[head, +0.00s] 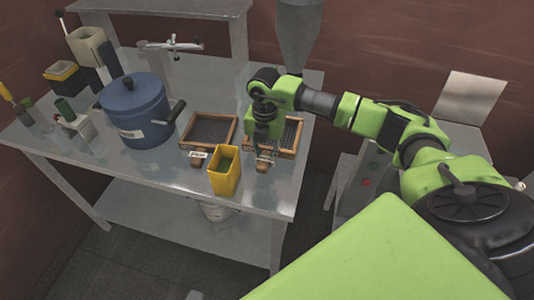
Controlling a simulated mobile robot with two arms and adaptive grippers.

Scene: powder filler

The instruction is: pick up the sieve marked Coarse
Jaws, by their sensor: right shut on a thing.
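Two wooden-framed sieves with dark mesh lie on the metal table. The left sieve (208,144) has a small white label and a short wooden handle at its front. The right sieve (285,152) is partly hidden by my right gripper (266,157), which points down at its front edge, by the handle. My right gripper is shut on the right sieve. The lettering on the labels is too small to read, so I cannot tell which sieve is marked Coarse. My left gripper is not in view.
A yellow open container (225,173) stands at the table's front edge, close left of the right sieve's handle. A blue lidded pot (135,112) stands left of the sieves. A grey funnel-shaped spout (298,35) hangs behind. Grey equipment (360,180) stands right of the table.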

